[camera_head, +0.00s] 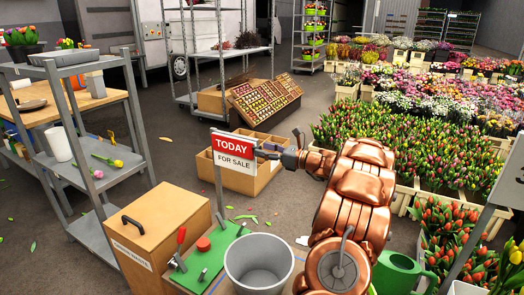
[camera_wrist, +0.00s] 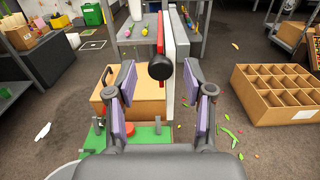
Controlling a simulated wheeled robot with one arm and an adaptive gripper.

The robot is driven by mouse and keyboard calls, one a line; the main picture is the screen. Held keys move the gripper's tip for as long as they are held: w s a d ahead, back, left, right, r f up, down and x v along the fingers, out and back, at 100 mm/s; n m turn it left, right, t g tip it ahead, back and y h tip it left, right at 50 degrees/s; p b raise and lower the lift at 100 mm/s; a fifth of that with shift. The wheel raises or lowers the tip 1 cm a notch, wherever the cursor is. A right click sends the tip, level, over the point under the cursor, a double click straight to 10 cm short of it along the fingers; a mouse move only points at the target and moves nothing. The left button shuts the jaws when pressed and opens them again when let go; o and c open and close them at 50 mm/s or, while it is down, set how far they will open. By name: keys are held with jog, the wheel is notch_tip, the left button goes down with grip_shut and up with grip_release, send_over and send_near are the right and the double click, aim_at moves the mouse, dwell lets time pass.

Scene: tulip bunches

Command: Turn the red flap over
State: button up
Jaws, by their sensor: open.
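The sign stands on a grey post. Its red flap (camera_head: 233,147) reads TODAY and hangs above the white panel (camera_head: 233,178) reading FOR SALE. My gripper (camera_head: 268,153) is at the sign's right edge in the head view. In the wrist view the sign is nearly edge-on, with the red flap (camera_wrist: 160,30) left of the white board (camera_wrist: 181,45). A round black knob (camera_wrist: 160,67) shows at the flap's near edge. My gripper (camera_wrist: 161,82) is open, with the knob in line between its fingertips. Neither finger visibly touches it; the exact depth is unclear.
A wooden box with a black handle (camera_head: 160,240), a green board with a red-handled clamp (camera_head: 212,262) and a grey bucket (camera_head: 258,265) stand below the sign. A compartmented cardboard box (camera_wrist: 278,98) is at right in the wrist view. Tulip crates fill the right.

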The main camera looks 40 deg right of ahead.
jog(key=shift+w+a, duration=0.2)
jog(key=shift+w, duration=0.5)
jog(key=shift+c, duration=0.3)
grip_shut()
